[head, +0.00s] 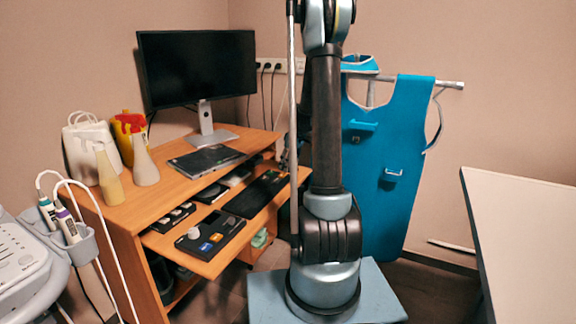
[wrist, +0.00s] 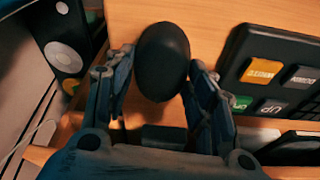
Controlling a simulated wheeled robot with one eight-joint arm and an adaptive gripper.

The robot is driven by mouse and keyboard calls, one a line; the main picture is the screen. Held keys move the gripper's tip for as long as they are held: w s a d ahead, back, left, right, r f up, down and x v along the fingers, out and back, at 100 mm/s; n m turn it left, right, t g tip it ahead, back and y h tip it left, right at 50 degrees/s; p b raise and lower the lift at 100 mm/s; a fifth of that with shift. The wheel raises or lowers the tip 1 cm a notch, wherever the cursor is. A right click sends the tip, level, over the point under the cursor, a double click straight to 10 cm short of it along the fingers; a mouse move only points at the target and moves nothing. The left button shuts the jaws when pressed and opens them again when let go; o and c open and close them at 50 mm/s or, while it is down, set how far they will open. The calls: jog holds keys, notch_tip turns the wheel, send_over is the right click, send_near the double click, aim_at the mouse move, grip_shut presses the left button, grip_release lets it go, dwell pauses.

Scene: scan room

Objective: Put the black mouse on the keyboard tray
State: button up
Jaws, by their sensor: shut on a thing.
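The black mouse (wrist: 163,60) is a smooth dark oval in the wrist view. My gripper (wrist: 155,75) is shut on it, one finger on each side. Wooden surface shows beyond the mouse; I cannot tell whether the mouse touches it. The wooden keyboard tray (head: 172,243) is pulled out below the desk top in the head view. A black panel with coloured keys (head: 211,238) lies on it. A similar black panel (wrist: 282,80) shows right of my gripper in the wrist view. I cannot make out my gripper or the mouse in the head view.
The desk top (head: 170,180) carries a monitor (head: 197,68), a closed dark laptop-like item (head: 206,159) and several bottles. A dark keyboard (head: 255,194) lies farther along the tray. In the wrist view a black device with white discs (wrist: 65,38) is at the left.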

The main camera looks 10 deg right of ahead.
aim_at(295, 166)
jog(key=o, duration=1.1)
jog(key=shift+r, duration=0.1)
jog(key=v, duration=1.2)
jog(key=s+a+r+m, duration=0.2)
jog(key=s+r, duration=0.1)
jog(key=s, duration=0.7)
jog(key=s+a+f+m+h, duration=0.1)
jog(key=s+f+m, duration=0.2)
jog(key=s, duration=1.2)
jog(key=s+a+f+m+h, duration=0.1)
jog(key=s+f+m, duration=0.3)
jog(key=s, duration=1.2)
notch_tip(295, 166, down, 3)
jog(key=shift+r, duration=0.1)
